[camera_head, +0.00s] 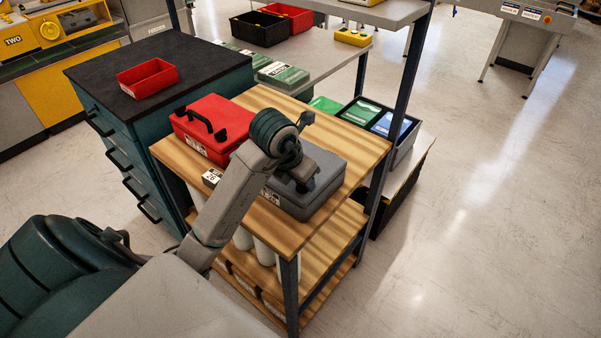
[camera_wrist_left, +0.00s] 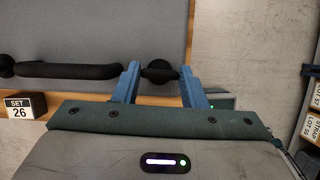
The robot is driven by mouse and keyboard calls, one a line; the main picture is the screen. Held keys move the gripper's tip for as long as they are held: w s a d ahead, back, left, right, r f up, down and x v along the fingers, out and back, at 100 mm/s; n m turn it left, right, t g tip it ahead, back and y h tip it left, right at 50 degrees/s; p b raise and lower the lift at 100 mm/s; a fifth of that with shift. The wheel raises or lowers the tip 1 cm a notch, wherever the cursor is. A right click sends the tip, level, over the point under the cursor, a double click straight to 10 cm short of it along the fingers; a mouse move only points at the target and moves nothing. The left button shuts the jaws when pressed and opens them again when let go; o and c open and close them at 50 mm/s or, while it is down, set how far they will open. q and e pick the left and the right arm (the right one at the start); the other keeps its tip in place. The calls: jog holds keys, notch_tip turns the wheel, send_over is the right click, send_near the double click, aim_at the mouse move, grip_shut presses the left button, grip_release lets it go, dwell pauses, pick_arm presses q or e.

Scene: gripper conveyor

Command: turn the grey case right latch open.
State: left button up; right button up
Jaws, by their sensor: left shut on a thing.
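The grey case (camera_head: 326,170) sits closed on the wooden table top, under the end of my left arm in the head view. In the wrist view its grey face (camera_wrist_left: 95,32) fills the upper left, with a long black handle (camera_wrist_left: 70,71) on the left. Right of the handle is a black latch (camera_wrist_left: 160,70) with a rounded knob. My left gripper (camera_wrist_left: 159,76) has its blue fingers on either side of this latch and is shut on it. My wrist hides much of the latch side in the head view. My right gripper is out of view.
A red case (camera_head: 222,118) with a black handle stands left of the grey case on the wooden table (camera_head: 352,133). A "26" label (camera_head: 212,177) is at the table's front edge. A teal drawer cabinet (camera_head: 110,106) adjoins on the left. Open floor lies to the right.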

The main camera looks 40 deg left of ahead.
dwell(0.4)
pick_arm(q)
jog(key=o, duration=1)
jog(key=p+v, duration=0.9)
jog(key=v, duration=0.1)
jog(key=shift+s+r+p, duration=0.2)
jog(key=shift+r+p, duration=0.15)
